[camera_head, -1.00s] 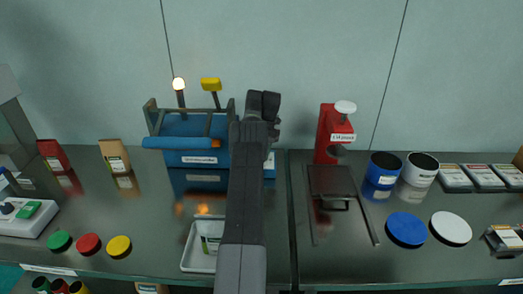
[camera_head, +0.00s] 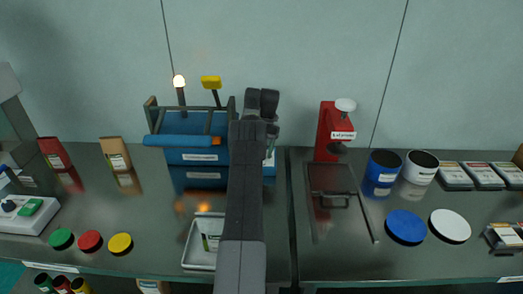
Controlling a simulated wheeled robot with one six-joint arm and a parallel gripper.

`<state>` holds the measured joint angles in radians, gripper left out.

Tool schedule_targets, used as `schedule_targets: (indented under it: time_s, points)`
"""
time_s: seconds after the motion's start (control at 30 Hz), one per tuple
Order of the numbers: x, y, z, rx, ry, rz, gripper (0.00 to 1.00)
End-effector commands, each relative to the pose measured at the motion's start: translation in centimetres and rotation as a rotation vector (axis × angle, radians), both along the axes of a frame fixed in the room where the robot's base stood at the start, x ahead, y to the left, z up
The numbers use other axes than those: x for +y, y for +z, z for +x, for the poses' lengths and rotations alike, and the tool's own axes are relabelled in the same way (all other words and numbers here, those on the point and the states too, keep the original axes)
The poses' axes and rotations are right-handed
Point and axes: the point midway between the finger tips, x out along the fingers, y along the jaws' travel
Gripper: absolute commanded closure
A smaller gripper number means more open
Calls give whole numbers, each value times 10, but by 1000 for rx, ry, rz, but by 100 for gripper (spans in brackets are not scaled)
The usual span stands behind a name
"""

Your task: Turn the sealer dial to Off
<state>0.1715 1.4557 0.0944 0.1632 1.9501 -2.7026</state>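A blue machine (camera_head: 193,128) with a blue front bar, likely the sealer, stands at the back left of centre; its label is too small to read. No dial can be made out on it, and my arm covers its right end. My dark gripper (camera_head: 270,143) is at the far end of my raised arm, by the machine's right side. The arm mostly hides it, so its fingers and any contact cannot be made out. A white control box (camera_head: 30,219) with a black knob (camera_head: 8,206) and a green part (camera_head: 31,207) lies at the far left.
A glowing lamp (camera_head: 179,81) and a yellow-topped post (camera_head: 211,83) rise behind the machine. A white tray (camera_head: 190,262) lies in front, partly behind my arm. A red press (camera_head: 331,125) stands to the right, beside blue (camera_head: 382,166) and white (camera_head: 421,164) tubs. Coloured lids lie at the front.

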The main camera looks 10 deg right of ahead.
Motion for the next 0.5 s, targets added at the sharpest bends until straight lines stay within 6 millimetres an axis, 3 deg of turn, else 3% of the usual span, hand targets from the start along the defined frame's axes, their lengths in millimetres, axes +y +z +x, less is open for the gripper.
schedule_targets:
  time_s: [0.27, 0.5]
  points:
    - [0, 3, 0, 0, 0, 0, 42]
    - [0, 31, 0, -2, 0, 0, 42]
